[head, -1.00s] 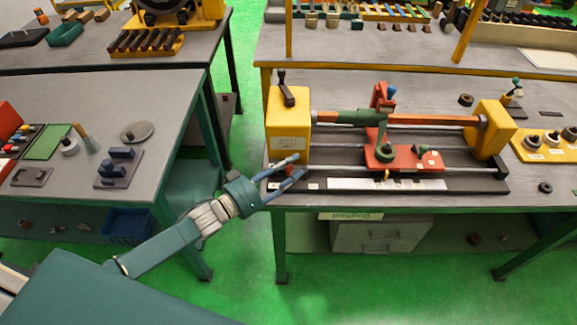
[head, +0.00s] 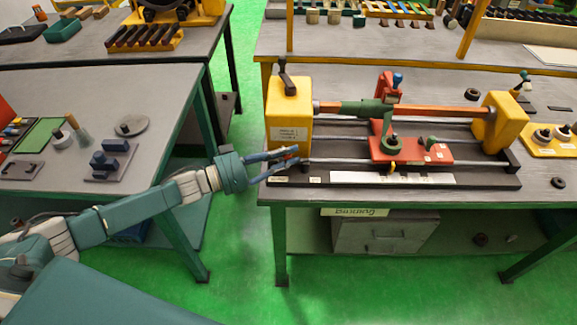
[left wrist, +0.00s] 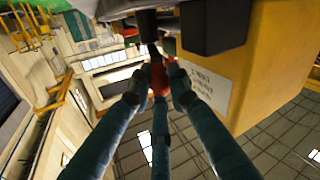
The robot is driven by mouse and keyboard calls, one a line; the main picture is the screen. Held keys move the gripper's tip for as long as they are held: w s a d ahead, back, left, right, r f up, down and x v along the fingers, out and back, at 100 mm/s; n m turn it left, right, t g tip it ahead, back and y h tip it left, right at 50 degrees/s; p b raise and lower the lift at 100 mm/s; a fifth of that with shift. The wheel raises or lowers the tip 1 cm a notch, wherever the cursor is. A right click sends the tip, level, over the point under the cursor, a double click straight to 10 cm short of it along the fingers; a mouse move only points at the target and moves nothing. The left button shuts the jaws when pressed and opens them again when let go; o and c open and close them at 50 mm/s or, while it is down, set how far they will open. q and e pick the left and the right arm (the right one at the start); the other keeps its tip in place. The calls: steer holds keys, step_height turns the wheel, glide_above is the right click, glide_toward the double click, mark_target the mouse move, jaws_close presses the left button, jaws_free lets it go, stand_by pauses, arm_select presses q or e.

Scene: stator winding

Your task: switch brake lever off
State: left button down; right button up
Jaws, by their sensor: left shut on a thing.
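The winding machine has a yellow end block (head: 289,108) at its left and a black bed (head: 440,181) along the bench. My left gripper (head: 292,158) is at the block's front lower left corner, above the end of the bed. My right gripper is not in view.
Another dark lever (head: 285,74) stands on top of the yellow block. A red carriage (head: 435,152) sits mid-bed. The machine's bench (head: 545,202) has its front edge close by my gripper. A second grey table (head: 60,95) stands at the left, with green floor between.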

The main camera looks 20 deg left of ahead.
arm_select(q)
steer(key=m+g+b, duration=0.1)
steer(key=w+g+h+b, duration=0.1)
steer(key=b, duration=0.1)
steer(key=m+g+h+b, duration=0.1)
steer(key=shift+w+a+f+m, duration=0.15)
steer(key=shift+a+f+m, duration=0.1)
steer(key=shift+a+m, duration=0.05)
steer(key=shift+w+r+m+g+h+b, duration=0.15)
steer(key=shift+m+g+h+b, duration=0.35)
steer(key=shift+b, duration=0.45)
steer(key=shift+r, duration=0.1)
steer(key=c, duration=1.6)
jaws_free()
steer(key=shift+c, duration=0.2)
steer(key=v, duration=1.2)
steer(key=shift+r, duration=0.2)
